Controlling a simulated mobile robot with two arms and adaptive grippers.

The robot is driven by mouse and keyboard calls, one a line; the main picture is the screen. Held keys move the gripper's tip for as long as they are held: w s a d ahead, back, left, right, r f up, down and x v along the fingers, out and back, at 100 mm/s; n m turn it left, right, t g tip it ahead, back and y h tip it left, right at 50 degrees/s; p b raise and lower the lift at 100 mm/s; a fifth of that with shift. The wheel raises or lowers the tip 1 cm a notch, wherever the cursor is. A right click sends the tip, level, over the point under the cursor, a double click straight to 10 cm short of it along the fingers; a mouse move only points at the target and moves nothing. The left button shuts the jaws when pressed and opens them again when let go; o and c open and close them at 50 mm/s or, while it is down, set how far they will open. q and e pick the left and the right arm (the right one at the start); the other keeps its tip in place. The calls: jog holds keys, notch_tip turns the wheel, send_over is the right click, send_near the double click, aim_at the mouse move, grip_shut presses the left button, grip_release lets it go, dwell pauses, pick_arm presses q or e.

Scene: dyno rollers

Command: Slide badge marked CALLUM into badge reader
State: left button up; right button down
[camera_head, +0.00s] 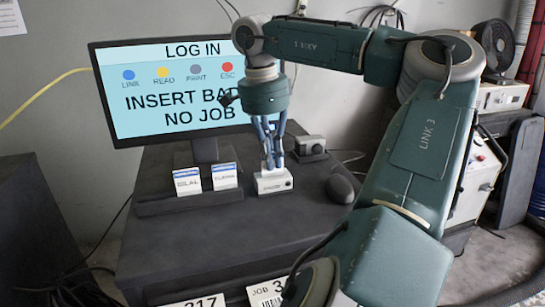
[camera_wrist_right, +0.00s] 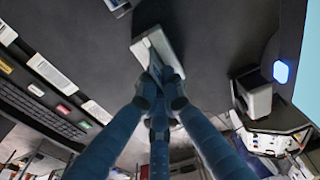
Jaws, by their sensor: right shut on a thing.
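The white badge reader (camera_head: 273,182) stands on the dark desk below the monitor, with a dark spot on its front. My right gripper (camera_head: 271,158) points down just above it, shut on a thin pale badge (camera_wrist_right: 168,58). The badge is mostly hidden by the fingers, and its name cannot be read. In the right wrist view, the fingertips (camera_wrist_right: 162,88) are close against the white reader (camera_wrist_right: 143,48). I cannot tell whether the badge is inside the slot or just above it. My left gripper is not in view.
The monitor (camera_head: 125,125) reads LOG IN, INSERT BADGE, NO JOB. Two badges, one apparently BILAL (camera_head: 187,181) and one ELENA (camera_head: 224,176), stand in a dark rack left of the reader. A mouse (camera_head: 341,188) and a grey device (camera_head: 310,146) are at right. Job cards (camera_head: 266,291) lie in front.

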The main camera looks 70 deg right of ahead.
jog(key=shift+f+b, duration=0.45)
jog(key=shift+f, duration=0.2)
jog(key=c, duration=1.8)
grip_release()
jog(key=shift+f, duration=0.1)
jog(key=shift+c, duration=0.2)
jog(key=shift+f, duration=0.1)
